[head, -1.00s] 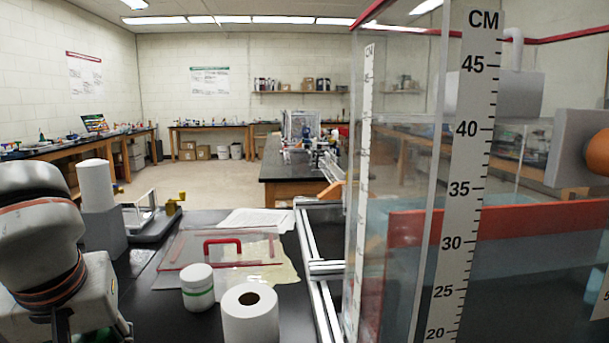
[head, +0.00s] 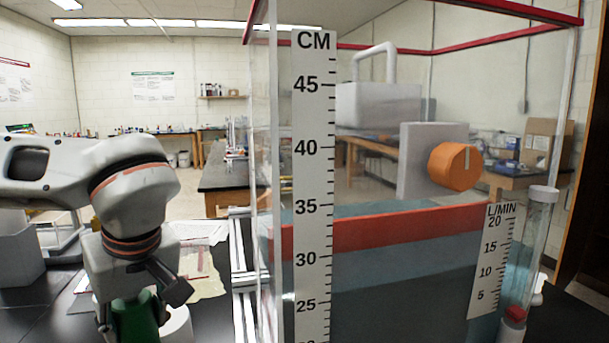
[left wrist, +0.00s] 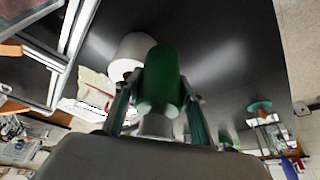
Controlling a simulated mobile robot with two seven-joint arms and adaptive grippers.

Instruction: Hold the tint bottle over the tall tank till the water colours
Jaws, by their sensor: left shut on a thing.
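The tint bottle, which I take to be the green one (head: 135,322), is held in my left gripper (head: 138,304), low at the left of the head view. In the left wrist view the green bottle (left wrist: 160,78) sits between the two fingers of my left gripper (left wrist: 160,98), which is shut on it. The tall tank (head: 312,170) is clear, with a red rim and a CM scale on its front corner. Its water looks grey-blue below a red-orange band. The bottle is left of the tank, apart from it and well below its rim. My right gripper is not in view.
An orange knob (head: 455,167) on a grey block shows at the tank's right. A clear flow tube (head: 535,240) stands by an L/MIN scale. A white roll (head: 177,326) is beside the bottle. Metal frame rails (head: 243,280) run between my left arm and the tank.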

